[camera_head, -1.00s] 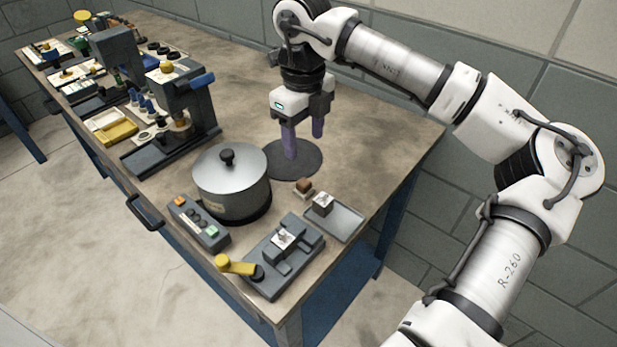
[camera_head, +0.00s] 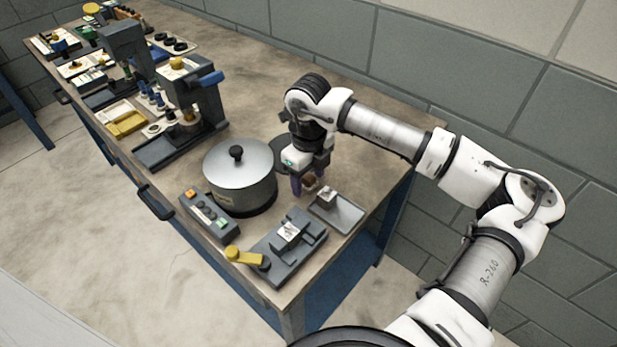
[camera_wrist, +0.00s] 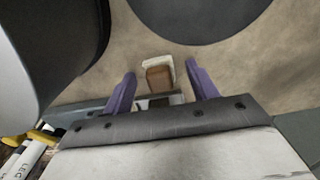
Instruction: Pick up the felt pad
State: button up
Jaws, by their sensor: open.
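The felt pad (camera_head: 309,181) appears to be the small block with a brown top and cream edge, lying on the bench. In the wrist view the felt pad (camera_wrist: 159,77) is between the two purple fingers and slightly beyond their tips, with a gap on each side. My gripper (camera_head: 308,184) is open and low over it, its fingers partly hiding it in the head view. My gripper (camera_wrist: 160,70) holds nothing in the wrist view. I cannot tell the exact height of the fingertips above the bench.
A metal lidded pot (camera_head: 240,188) stands close left of my gripper. A grey tray (camera_head: 346,214) with a small block (camera_head: 327,195) is just in front. A fixture with a yellow lever (camera_head: 285,248) and a button box (camera_head: 209,215) lie nearer. A dark round disc (camera_head: 284,152) lies behind.

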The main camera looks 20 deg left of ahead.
aim_at(308, 176)
jog(key=c, duration=1.1)
jog(key=shift+o, duration=0.2)
jog(key=shift+r, duration=0.1)
notch_tip(308, 176, up, 20)
jog(key=b, duration=0.4)
